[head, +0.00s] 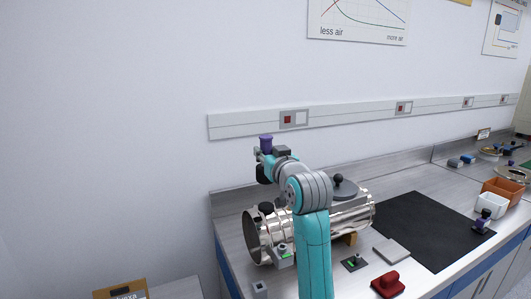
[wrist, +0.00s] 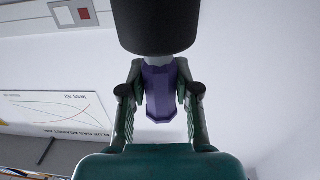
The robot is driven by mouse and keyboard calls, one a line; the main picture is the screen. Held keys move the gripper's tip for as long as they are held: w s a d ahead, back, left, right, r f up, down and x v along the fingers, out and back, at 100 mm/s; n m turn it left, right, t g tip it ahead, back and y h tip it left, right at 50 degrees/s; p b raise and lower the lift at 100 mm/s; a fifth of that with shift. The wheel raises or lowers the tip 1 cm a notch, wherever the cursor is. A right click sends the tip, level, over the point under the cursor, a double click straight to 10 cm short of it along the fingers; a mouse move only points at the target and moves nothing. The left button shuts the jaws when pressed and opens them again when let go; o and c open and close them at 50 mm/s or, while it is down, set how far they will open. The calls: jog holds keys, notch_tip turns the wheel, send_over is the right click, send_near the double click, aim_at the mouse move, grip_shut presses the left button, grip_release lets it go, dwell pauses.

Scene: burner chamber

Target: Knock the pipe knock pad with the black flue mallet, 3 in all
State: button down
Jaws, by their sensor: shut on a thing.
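My gripper (head: 262,156) is shut on the purple handle (head: 266,143) of the black flue mallet, raised above the left end of a shiny metal pipe. In the wrist view, the purple handle (wrist: 160,92) sits between both fingers (wrist: 160,100). The black mallet head (wrist: 155,25) fills the top of that view. In the head view, the black head (head: 262,175) hangs below the gripper, apart from the pipe (head: 256,238). A small dark pad (head: 265,208) on top of the pipe's left end looks like the knock pad. My arm hides part of the pipe.
A grey lid with a black knob (head: 340,186) is behind my arm. A black mat (head: 425,225), grey plate (head: 392,251) and red block (head: 388,285) lie to the right. White (head: 491,207) and orange (head: 503,190) bins stand farther right. The wall behind has a rail (head: 350,117).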

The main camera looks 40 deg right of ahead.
jog(key=shift+s, duration=0.1)
jog(key=shift+f, duration=2.2)
notch_tip(320, 180, down, 4)
jog(key=shift+r, duration=2.1)
jog(key=shift+f, duration=0.1)
jog(key=shift+r, duration=0.9)
